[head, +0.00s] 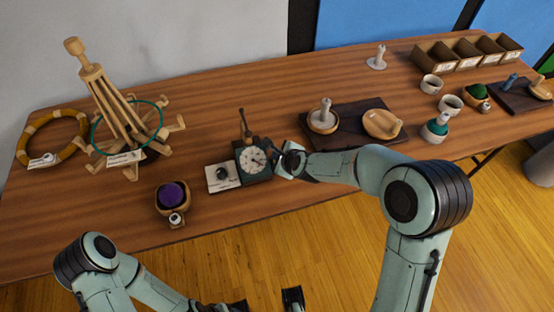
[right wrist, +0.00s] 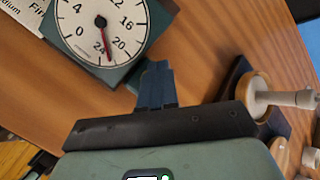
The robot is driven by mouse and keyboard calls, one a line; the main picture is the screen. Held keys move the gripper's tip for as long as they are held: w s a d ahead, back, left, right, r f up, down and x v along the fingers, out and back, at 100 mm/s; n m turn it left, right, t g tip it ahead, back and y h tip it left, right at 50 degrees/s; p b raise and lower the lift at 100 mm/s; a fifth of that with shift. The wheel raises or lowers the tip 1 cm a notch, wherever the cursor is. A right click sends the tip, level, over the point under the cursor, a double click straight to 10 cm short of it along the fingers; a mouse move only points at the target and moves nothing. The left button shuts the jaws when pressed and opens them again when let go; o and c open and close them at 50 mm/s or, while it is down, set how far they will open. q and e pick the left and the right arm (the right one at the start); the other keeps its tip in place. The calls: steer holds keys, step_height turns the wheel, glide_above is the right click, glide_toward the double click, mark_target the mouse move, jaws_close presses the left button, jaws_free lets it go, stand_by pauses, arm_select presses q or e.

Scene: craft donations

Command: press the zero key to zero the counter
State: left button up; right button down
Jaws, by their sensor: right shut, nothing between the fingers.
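The counter (head: 253,161) is a dark green box with a round white dial, standing near the table's front edge. My right gripper (head: 284,160) is shut and empty, just right of the counter. In the right wrist view its closed fingertips (right wrist: 155,75) are close to the box's side; I cannot tell whether they touch. I cannot make out the zero key. My left gripper is only partly visible at the bottom edge of the head view.
A printed card (head: 222,177) lies left of the counter. A bowl with purple yarn (head: 172,194) stands farther left. A wooden yarn swift (head: 103,95) stands at the back left. A dark tray (head: 352,112) with wooden dishes lies right of the counter, behind my right arm.

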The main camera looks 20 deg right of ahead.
arm_select(q)
steer(key=shift+s+f+b, duration=0.15)
steer(key=shift+f+b, duration=0.3)
arm_select(e)
steer(key=shift+f, duration=0.45)
arm_select(q)
steer(key=shift+w+r+p, duration=0.2)
steer(key=shift+r+p, duration=0.6)
arm_select(e)
steer(key=shift+r, duration=0.9)
steer(key=shift+r+p, duration=0.65)
steer(key=shift+r, duration=0.1)
step_height(320, 180, up, 4)
steer(key=p, duration=0.3)
steer(key=shift+f, duration=0.2)
arm_select(q)
steer(key=r, duration=0.1)
steer(key=w+r, duration=0.1)
steer(key=r, duration=0.2)
steer(key=shift+w+r, duration=0.25)
steer(key=shift+w, duration=0.05)
arm_select(e)
steer(key=shift+f, duration=0.1)
arm_select(q)
steer(key=shift+s, duration=0.15)
